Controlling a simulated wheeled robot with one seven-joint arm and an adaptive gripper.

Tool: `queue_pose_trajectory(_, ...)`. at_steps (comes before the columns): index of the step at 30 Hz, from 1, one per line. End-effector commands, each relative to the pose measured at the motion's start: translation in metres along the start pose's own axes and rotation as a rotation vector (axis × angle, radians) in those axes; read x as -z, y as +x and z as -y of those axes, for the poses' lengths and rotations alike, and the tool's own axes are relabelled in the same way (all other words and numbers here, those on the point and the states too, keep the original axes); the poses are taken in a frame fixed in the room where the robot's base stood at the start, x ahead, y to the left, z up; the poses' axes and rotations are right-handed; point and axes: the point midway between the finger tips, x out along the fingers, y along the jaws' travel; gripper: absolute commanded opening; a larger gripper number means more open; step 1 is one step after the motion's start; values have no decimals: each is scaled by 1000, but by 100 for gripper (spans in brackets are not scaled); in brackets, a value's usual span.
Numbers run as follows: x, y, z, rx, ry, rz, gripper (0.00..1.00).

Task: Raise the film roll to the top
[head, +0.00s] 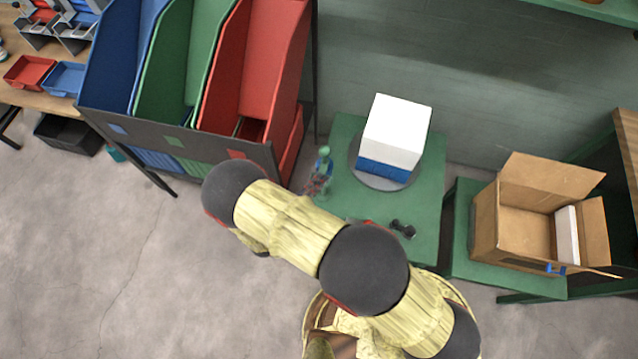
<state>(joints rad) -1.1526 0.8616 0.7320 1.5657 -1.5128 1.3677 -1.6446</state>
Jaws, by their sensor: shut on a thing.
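A gap lies between the roll and the box.
The green table (425,210) bears a small black object (403,229) at its front. An open cardboard box (485,225) stands on a lower green surface to the right. A rack with blue, green and red bins (240,70) stands close on the left.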

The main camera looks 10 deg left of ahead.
Motion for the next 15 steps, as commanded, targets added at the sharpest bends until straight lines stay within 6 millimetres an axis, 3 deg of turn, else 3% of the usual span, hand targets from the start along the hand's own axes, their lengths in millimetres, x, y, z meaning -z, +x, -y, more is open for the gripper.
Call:
queue_pose_trajectory(2, 1, 0, -1, -2, -3, 0, 0)
queue_pose_trajectory(3, 1, 0, -1, -2, -3, 0, 17)
queue_pose_trajectory(6, 0, 0, -1, -1, -2, 0, 22)
queue_pose_trajectory(15, 0, 0, -1, -1, 0, 0, 26)
